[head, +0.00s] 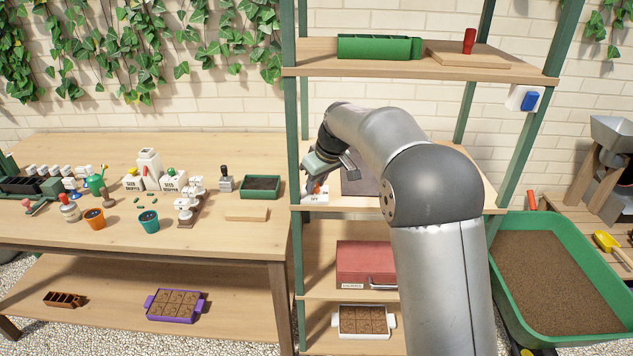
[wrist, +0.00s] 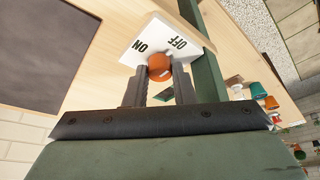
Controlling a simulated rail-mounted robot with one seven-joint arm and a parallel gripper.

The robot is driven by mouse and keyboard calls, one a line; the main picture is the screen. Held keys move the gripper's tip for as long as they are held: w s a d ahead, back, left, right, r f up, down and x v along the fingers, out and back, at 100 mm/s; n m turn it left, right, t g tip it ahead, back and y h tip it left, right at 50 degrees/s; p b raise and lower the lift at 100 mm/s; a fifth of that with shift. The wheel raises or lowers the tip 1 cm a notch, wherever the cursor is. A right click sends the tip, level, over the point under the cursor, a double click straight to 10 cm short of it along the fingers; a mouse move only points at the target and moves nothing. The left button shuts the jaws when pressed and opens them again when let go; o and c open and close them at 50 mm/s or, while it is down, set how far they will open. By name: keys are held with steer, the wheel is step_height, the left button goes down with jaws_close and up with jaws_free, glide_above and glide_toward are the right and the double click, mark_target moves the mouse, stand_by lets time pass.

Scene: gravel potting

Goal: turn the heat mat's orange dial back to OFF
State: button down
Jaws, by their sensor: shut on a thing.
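The orange dial (wrist: 159,66) sits on a white control plate (wrist: 146,40) marked ON and OFF. In the wrist view ON is on the left and OFF on the right; I cannot tell surely where the dial points. My gripper (wrist: 161,74) is shut on the dial, one finger on each side. In the head view my gripper (head: 318,182) is at the plate (head: 313,198) on the middle shelf, and only a little of the dial shows. The dark heat mat (wrist: 48,45) lies beside the plate, partly hidden by my arm in the head view (head: 358,182).
A green shelf post (wrist: 207,85) stands close beside the plate. A green tray (head: 378,47) and a board with a red object (head: 469,41) are on the shelf above. A red box (head: 366,265) is below. The workbench at left holds pots and bottles.

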steer(key=c, duration=1.2)
jaws_free()
steer(key=v, duration=1.7)
steer(key=shift+r, duration=0.25)
steer(key=shift+s+d, duration=0.1)
steer(key=s+d+f+m+g+h, duration=0.1)
steer(key=s+d+f+m, duration=0.2)
steer(key=s, duration=0.9)
steer(key=s+d+f+m+g+h, duration=0.1)
steer(key=s+d+f+m, duration=0.1)
steer(key=s+d+f, duration=0.4)
steer(key=s+d+f+m+h, duration=0.1)
steer(key=s+d+f+m, duration=0.2)
steer(key=s+f, duration=0.8)
steer(key=s+d, duration=0.1)
steer(key=s, duration=0.6)
steer(key=shift+f+m+g+p, duration=0.2)
steer(key=shift+m+g+p, duration=0.1)
steer(key=shift+g+p, duration=0.1)
